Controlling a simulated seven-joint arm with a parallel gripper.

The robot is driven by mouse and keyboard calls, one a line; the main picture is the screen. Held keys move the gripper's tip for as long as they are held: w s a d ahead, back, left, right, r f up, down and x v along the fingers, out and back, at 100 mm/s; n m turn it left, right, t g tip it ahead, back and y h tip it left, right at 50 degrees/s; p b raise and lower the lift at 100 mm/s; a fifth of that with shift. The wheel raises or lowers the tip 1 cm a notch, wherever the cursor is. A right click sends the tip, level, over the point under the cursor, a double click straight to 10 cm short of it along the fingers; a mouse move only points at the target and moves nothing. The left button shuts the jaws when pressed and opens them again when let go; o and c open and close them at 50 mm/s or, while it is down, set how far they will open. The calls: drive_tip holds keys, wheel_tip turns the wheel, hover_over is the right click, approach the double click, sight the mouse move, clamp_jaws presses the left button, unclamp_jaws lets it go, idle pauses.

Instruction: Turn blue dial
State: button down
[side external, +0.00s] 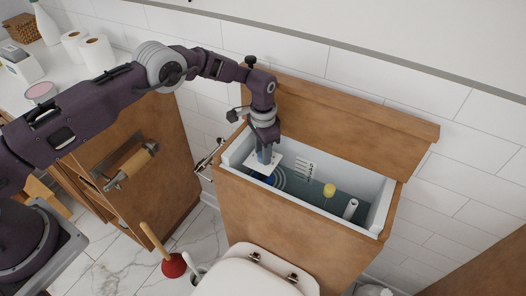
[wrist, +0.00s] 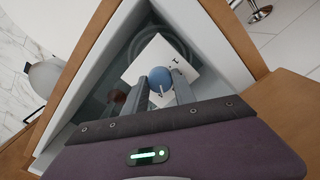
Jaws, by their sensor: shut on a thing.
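The blue dial (wrist: 160,77) is a round knob with a pale line on it, in front of a white square plate (wrist: 148,60) with small dark marks. In the wrist view it sits between the two grey fingers of my gripper (wrist: 159,90), which is shut on it. In the side external view my gripper (side external: 265,156) points down into the open toilet tank (side external: 376,215), over the white plate (side external: 258,171). The fingers mostly hide the dial there.
Inside the tank are a yellow knob (side external: 329,190), a white tube (side external: 350,208) and a white label (side external: 306,168). The tank walls and raised wooden back panel (side external: 340,110) stand close around my gripper. A red plunger (side external: 174,265) stands on the floor.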

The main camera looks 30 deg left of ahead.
drive_tip(key=shift+w+r+m, duration=0.1)
drive_tip(key=shift+m, duration=0.9)
drive_tip(key=c, duration=1)
unclamp_jaws()
wheel_tip(320, 180, up, 7)
